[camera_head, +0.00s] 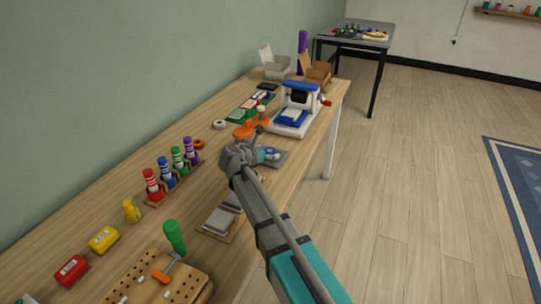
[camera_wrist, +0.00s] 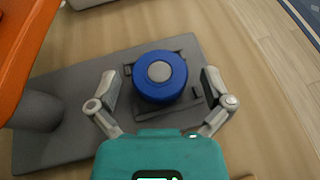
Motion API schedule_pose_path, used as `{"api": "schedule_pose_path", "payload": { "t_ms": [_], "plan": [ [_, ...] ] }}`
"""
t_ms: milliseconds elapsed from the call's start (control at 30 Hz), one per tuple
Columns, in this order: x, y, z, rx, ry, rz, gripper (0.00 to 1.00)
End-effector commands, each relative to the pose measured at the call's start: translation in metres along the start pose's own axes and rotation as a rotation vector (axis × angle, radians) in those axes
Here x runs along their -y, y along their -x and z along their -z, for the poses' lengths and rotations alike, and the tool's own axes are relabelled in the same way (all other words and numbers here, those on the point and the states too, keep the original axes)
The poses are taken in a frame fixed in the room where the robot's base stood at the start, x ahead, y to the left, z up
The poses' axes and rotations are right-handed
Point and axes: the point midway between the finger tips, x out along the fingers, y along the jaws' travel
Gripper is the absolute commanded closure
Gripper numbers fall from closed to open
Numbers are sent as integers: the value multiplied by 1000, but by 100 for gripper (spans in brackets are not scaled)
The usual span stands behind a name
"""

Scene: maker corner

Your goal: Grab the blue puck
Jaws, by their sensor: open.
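The blue puck (camera_wrist: 160,91), a short round disc with a grey centre, sits on a dark grey plate (camera_wrist: 60,88) in the wrist view. My gripper (camera_wrist: 162,85) is open, with one finger to the left and one to the right of the puck. Gaps show between the fingers and the puck's sides. In the head view, my gripper (camera_head: 262,156) is over the plate (camera_head: 277,160), and the puck is mostly hidden by my arm and hard to make out.
An orange part on a dark post (camera_wrist: 38,110) stands close on the left in the wrist view. In the head view, a blue and white machine (camera_head: 296,108) stands behind the plate. A row of coloured bottles (camera_head: 168,172) and a pegboard (camera_head: 190,275) are nearer on the bench.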

Motion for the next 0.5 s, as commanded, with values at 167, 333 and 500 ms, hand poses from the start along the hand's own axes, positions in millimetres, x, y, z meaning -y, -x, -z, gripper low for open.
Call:
{"api": "schedule_pose_path", "payload": {
  "t_ms": [167, 333, 500],
  "plan": [
    [0, 0, 0, 0, 0, 0, 0],
    [0, 0, 0, 0, 0, 0, 0],
    [0, 0, 0, 0, 0, 1, 11]
  ]
}}
